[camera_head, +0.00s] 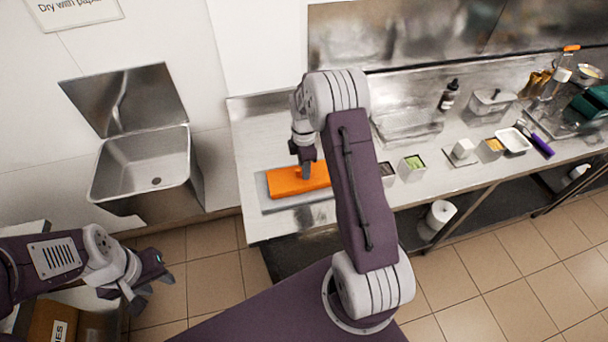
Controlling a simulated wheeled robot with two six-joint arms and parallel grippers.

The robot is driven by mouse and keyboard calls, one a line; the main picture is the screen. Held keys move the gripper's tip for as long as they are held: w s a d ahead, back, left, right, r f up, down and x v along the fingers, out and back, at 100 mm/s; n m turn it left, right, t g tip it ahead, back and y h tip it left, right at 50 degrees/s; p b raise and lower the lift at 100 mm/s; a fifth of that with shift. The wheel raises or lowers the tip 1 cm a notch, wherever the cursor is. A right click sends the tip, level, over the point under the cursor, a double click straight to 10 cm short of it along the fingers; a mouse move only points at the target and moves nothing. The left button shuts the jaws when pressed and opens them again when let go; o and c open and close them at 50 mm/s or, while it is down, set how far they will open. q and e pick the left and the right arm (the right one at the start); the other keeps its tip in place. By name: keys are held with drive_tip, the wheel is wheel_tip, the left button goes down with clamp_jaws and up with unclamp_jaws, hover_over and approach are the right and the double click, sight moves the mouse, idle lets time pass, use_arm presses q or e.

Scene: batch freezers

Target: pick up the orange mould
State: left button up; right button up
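The orange mould (284,182) is a flat orange block. It lies on a grey tray (268,205) at the left end of the steel counter. My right gripper (305,172) points down at the mould's upper middle, its fingertips at or just over the surface. The fingers overlap in this view, so I cannot tell whether they are open or touching the mould. My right forearm hides the mould's right end. My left gripper (146,291) is at the lower left, away from the counter and over the floor. Its fingers are apart and empty.
A steel sink (145,168) hangs on the wall at left. Small containers (412,166) stand on the counter right of my arm. A dark bottle (448,95), a lidded steel container (490,101) and a white tray (513,141) stand further right. A cardboard box (62,322) is at bottom left.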

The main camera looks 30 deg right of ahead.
drive_tip(key=shift+f, duration=0.65)
drive_tip(key=shift+w+a+f, duration=0.1)
drive_tip(key=shift+w+f, duration=0.15)
drive_tip(key=shift+f, duration=0.1)
drive_tip(key=shift+s+r, duration=0.1)
drive_tip(key=shift+s, duration=0.05)
clamp_jaws()
drive_tip(key=r, duration=0.1)
drive_tip(key=r+b, duration=0.1)
drive_tip(key=d+r, duration=0.1)
drive_tip(key=r, duration=0.1)
drive_tip(key=shift+w+r+b, duration=0.1)
drive_tip(key=shift+w+b, duration=0.15)
drive_tip(key=shift+b, duration=0.05)
drive_tip(key=s+d+r+b, duration=0.1)
drive_tip(key=d+r, duration=0.6)
drive_tip(key=d, duration=0.3)
drive_tip(key=shift+s+d, duration=0.25)
drive_tip(key=shift+d, duration=0.05)
